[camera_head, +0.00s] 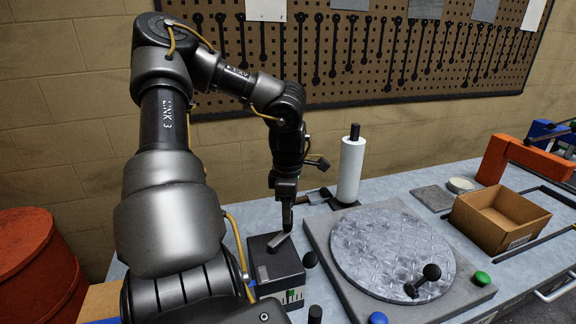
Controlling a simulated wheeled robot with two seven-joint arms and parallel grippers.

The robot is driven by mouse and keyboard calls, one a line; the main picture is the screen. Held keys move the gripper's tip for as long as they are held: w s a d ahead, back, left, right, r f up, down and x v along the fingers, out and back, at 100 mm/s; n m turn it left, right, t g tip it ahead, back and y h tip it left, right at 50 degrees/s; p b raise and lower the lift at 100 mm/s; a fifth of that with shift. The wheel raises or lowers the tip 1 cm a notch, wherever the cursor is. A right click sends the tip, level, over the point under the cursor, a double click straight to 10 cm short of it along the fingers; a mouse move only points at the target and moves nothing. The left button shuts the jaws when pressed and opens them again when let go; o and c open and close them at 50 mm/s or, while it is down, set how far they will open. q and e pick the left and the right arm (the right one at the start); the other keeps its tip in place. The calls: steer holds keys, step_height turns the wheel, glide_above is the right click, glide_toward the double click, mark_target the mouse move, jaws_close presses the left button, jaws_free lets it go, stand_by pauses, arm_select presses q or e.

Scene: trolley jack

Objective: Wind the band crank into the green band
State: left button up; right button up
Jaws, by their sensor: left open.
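A black box (265,268) stands on the bench, left of the turntable. Its front carries a small scale with a green band (294,295); a pointer on it is too small to make out. A grey metal crank arm (279,240), which looks like the band crank, lies across the box's top, tilted up to the right. My left gripper (287,222) points down over the box, its fingers close to the crank's upper end. It is open; whether it touches the crank I cannot tell. A black ball knob (310,260) shows at the box's right edge. My right gripper is not in view.
A round patterned turntable (385,245) with a black knob (431,272) fills the bench centre. A white roll (350,172) stands behind. A cardboard box (501,216) and an orange frame (512,160) are at right. Green (482,278) and blue (378,318) buttons sit by the turntable.

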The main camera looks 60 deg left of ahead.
arm_select(q)
step_height(320, 180, up, 7)
steer(key=shift+r+b, duration=0.2)
steer(key=shift+b, duration=0.1)
steer(key=shift+s, duration=0.1)
stand_by(0.5)
